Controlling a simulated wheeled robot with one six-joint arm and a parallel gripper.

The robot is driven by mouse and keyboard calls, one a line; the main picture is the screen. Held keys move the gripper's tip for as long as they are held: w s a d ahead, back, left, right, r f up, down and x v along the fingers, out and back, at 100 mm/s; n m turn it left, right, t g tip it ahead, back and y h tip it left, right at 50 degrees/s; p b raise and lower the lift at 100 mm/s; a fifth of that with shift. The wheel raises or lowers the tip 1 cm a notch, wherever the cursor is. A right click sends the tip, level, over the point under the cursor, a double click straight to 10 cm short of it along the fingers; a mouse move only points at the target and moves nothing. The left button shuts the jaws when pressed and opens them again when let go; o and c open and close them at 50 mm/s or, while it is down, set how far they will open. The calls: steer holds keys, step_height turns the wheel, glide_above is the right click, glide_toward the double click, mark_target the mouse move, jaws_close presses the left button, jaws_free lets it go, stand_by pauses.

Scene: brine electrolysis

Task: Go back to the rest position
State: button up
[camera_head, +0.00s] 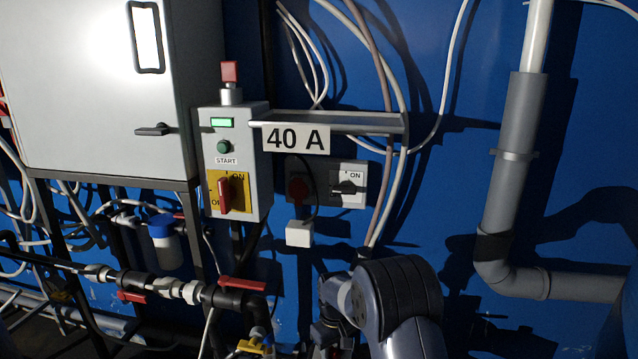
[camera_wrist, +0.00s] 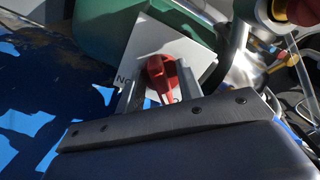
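My gripper (camera_wrist: 160,88) shows in the wrist view with its two fingers apart. A red handle (camera_wrist: 158,72) on a white plate (camera_wrist: 180,50) with black letters shows between the fingers. The fingers do not look closed on it; how far beyond the fingertips it sits is hard to tell. In the head view my arm bends at the bottom, right of centre, and the gripper there is mostly hidden or out of the frame.
The control box (camera_head: 232,150) with a red switch handle (camera_head: 224,195) stands left of my arm. Pipes with red valve handles (camera_head: 243,284) run at lower left. A grey pipe (camera_head: 515,150) bends at right. A green body (camera_wrist: 105,25) is close in the wrist view.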

steer(key=shift+r, duration=0.35)
step_height(320, 180, up, 10)
step_height(320, 180, down, 11)
steer(key=shift+f, duration=0.1)
steer(key=shift+r, duration=0.25)
steer(key=shift+m, duration=0.6)
steer(key=m, duration=0.6)
steer(key=shift+a+p, duration=0.2)
steer(key=shift+p, duration=0.15)
